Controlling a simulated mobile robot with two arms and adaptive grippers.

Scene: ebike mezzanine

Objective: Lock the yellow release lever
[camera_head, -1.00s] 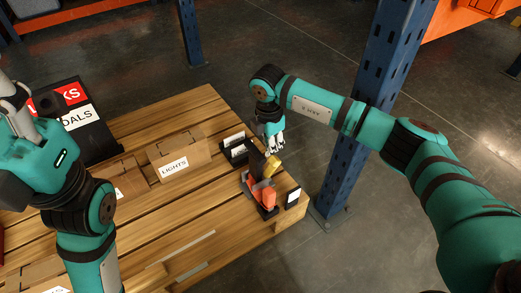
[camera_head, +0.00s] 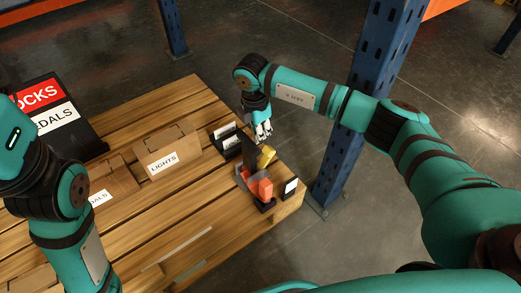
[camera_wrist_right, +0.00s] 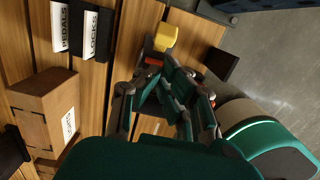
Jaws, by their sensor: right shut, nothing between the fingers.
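The yellow release lever (camera_head: 266,155) sits on a small dark and orange device (camera_head: 261,186) near the right corner of the wooden pallet. In the right wrist view the yellow lever (camera_wrist_right: 165,38) shows just beyond the fingers, with a bit of orange beneath it. My right gripper (camera_head: 264,134) is shut and empty, just behind the lever in the head view. In the right wrist view its fingers (camera_wrist_right: 163,72) are close to the lever, but I cannot tell if they touch it. My left arm is at the left edge; its gripper is out of view.
Black holders with white cards (camera_head: 225,133) stand left of the right gripper. A cardboard LIGHTS box (camera_head: 168,147) is farther left, with a LOCKS and PEDALS sign (camera_head: 92,143) behind. A small black stand with a card (camera_head: 291,187) is beside the device. A blue post (camera_head: 335,165) rises right of the pallet.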

